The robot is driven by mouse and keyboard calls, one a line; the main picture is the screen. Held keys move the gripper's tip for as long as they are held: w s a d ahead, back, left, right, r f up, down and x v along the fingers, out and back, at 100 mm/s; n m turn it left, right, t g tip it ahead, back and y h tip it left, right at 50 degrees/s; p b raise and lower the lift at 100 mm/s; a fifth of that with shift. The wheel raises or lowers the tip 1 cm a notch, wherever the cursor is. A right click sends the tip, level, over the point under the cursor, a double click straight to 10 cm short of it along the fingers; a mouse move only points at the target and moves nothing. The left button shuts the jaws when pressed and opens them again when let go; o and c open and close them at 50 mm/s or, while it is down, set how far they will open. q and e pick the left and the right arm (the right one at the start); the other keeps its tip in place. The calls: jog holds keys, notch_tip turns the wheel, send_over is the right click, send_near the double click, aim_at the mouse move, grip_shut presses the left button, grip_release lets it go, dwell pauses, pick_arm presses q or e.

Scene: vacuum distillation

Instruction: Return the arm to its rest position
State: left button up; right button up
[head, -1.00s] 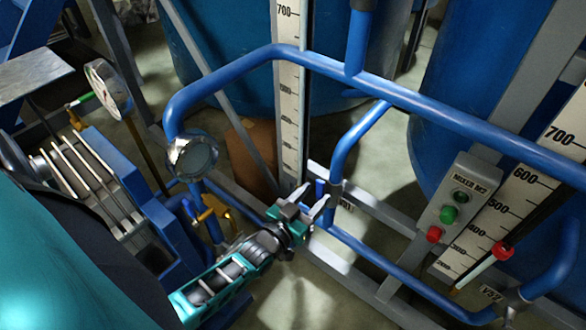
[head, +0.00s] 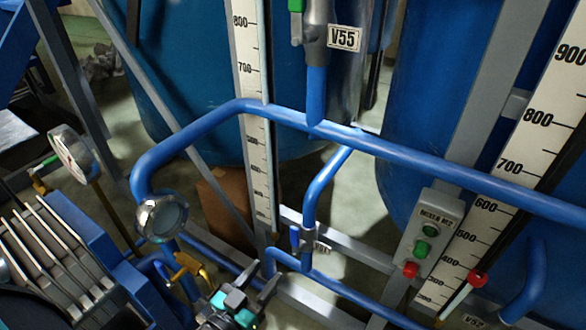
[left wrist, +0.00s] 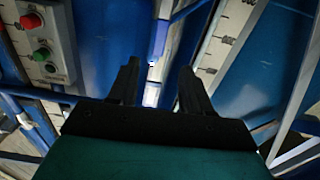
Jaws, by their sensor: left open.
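My left gripper (head: 250,288) shows at the bottom of the head view, with only its fingers and teal-and-black wrist in frame. Its fingers are apart with nothing between them. In the left wrist view the two dark fingers (left wrist: 160,88) stand apart and empty, with blue pipework and tanks beyond. The rest of the left arm is cut off by the bottom edge of the head view. My right gripper is in neither view.
A blue pipe frame (head: 400,155) spans the view above the gripper. A round sight glass (head: 160,217), a yellow-handled valve (head: 187,265) and a gauge (head: 72,152) stand to the left. A mixer button box (head: 428,238) and level scales are right. A V55 label (head: 344,37) hangs at the top.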

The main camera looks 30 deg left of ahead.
pick_arm(q)
jog(key=s+d+r+m+g+p, duration=0.2)
jog(key=s+d+g, duration=0.2)
jog(key=d+g, duration=0.2)
jog(key=shift+g+h+p, duration=0.4)
jog(key=shift+g, duration=0.2)
jog(key=shift+c, duration=0.6)
dwell(0.6)
